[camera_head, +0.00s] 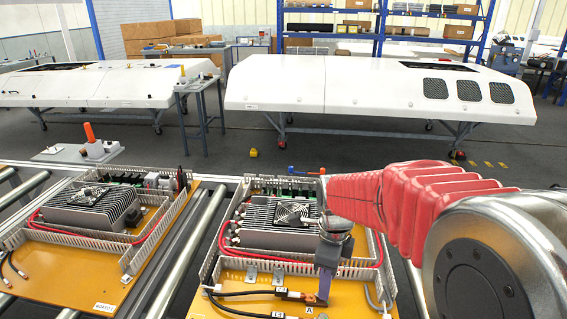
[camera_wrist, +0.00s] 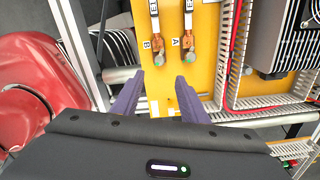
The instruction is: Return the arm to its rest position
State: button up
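My gripper (camera_head: 323,293) is low over the front of the right-hand orange board (camera_head: 258,301), close to a black cable end with an orange tip (camera_head: 290,294). In the wrist view its two purple fingers (camera_wrist: 159,80) are apart with nothing between them. Beyond the fingertips, two cable ends with copper lugs lie on the orange board, one by label A (camera_wrist: 187,38) and one by label B (camera_wrist: 155,36). My red-sleeved arm reaches in from the right and hides part of the board's right side.
Grey slotted wiring duct (camera_head: 205,268) and a finned unit with a fan (camera_head: 275,222) stand on the board. A second board (camera_head: 60,265) is at left, with metal rollers (camera_head: 180,265) between. White panels on stands (camera_head: 370,85) are farther back.

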jog(key=s+r+n+t, duration=0.2)
jog(key=s+r+n, duration=0.3)
jog(key=s+n, duration=0.3)
jog(key=s+d+r+n+t, duration=0.1)
jog(key=s+r+n+t, duration=0.2)
jog(key=n, duration=1.2)
jog(key=shift+s+r+t, duration=0.3)
jog(key=shift+s+r, duration=1.3)
jog(key=shift+s, duration=0.85)
